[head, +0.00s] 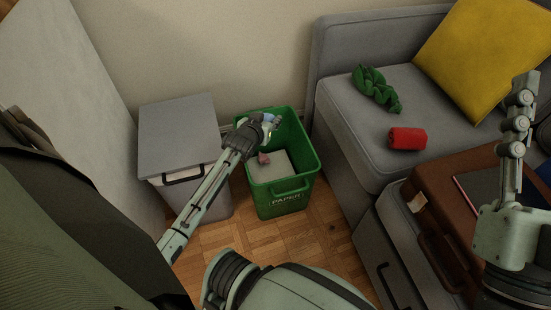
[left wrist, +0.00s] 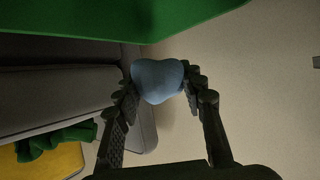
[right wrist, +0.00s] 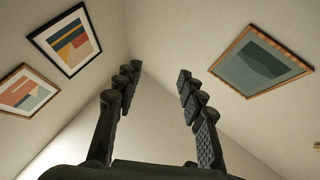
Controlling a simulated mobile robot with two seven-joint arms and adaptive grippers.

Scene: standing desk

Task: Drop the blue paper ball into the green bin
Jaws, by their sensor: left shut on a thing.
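The green bin (head: 283,186), labelled PAPER, stands on the floor in the middle of the head view. Inside it lie a pale sheet or block and a small pinkish crumpled piece (head: 264,158). My left gripper (head: 268,120) is over the bin's opening, near its back left. It is shut on the blue paper ball (left wrist: 157,80), which sits between its fingertips in the left wrist view. In the head view only a small bit of the ball shows. The green bin's wall (left wrist: 130,22) crosses the top of the left wrist view. My right gripper (right wrist: 157,80) is open and empty, raised and facing walls.
A grey lidded bin (head: 180,140) stands left of the green bin. A grey sofa (head: 350,120) at the right bears a yellow cushion (head: 485,50), a green cloth (head: 376,90) and a red roll (head: 407,138). A brown case (head: 430,190) is at the lower right.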

